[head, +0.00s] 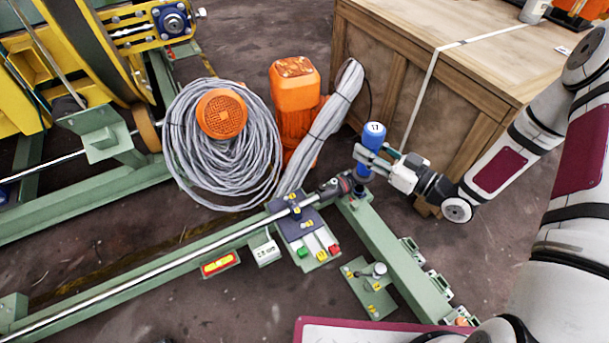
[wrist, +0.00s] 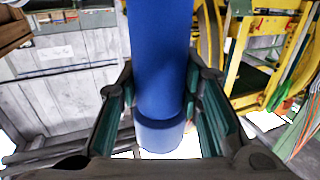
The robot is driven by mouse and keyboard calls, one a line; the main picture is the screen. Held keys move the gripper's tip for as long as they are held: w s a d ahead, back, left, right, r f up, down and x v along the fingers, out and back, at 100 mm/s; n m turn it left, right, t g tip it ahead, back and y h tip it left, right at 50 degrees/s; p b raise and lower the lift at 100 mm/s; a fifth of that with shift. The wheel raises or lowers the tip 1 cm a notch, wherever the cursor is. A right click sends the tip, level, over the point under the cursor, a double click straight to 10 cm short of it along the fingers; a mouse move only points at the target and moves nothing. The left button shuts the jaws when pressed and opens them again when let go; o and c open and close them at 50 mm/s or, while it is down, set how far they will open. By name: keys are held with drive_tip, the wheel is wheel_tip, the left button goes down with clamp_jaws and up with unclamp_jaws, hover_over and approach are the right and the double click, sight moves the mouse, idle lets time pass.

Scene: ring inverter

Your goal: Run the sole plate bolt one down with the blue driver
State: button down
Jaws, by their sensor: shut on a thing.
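My gripper (head: 368,160) is shut on the driver's blue body from the right. In the wrist view the blue driver (wrist: 160,80) runs down between the two green-padded fingers of my gripper (wrist: 160,115). The driver's lower end is over or on the frame's corner, beside a dark coupling on the long rod. The bolt under it is hidden, so I cannot tell whether the driver touches it.
A wooden crate (head: 455,75) stands behind my gripper. A small panel with coloured buttons (head: 310,240) and a green plate with a knob (head: 370,287) are nearer.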

drive_tip(key=a+f+t+h+p, duration=0.1)
drive_tip(key=a+f+p, duration=0.4)
drive_tip(key=a+f, duration=1)
drive_tip(key=shift+s+a+m, duration=0.3)
drive_tip(key=shift+a+m, duration=0.1)
drive_tip(key=shift+a, duration=0.45)
drive_tip(key=shift+f, duration=0.1)
wheel_tip(320, 180, down, 6)
drive_tip(key=b, duration=0.5)
drive_tip(key=shift+s+d+f+b, duration=0.1)
drive_tip(key=shift+f+b, duration=1.15)
drive_tip(key=shift+f, duration=0.2)
idle(1.4)
drive_tip(key=shift+r+p, duration=1.85)
drive_tip(key=shift+r, duration=0.8)
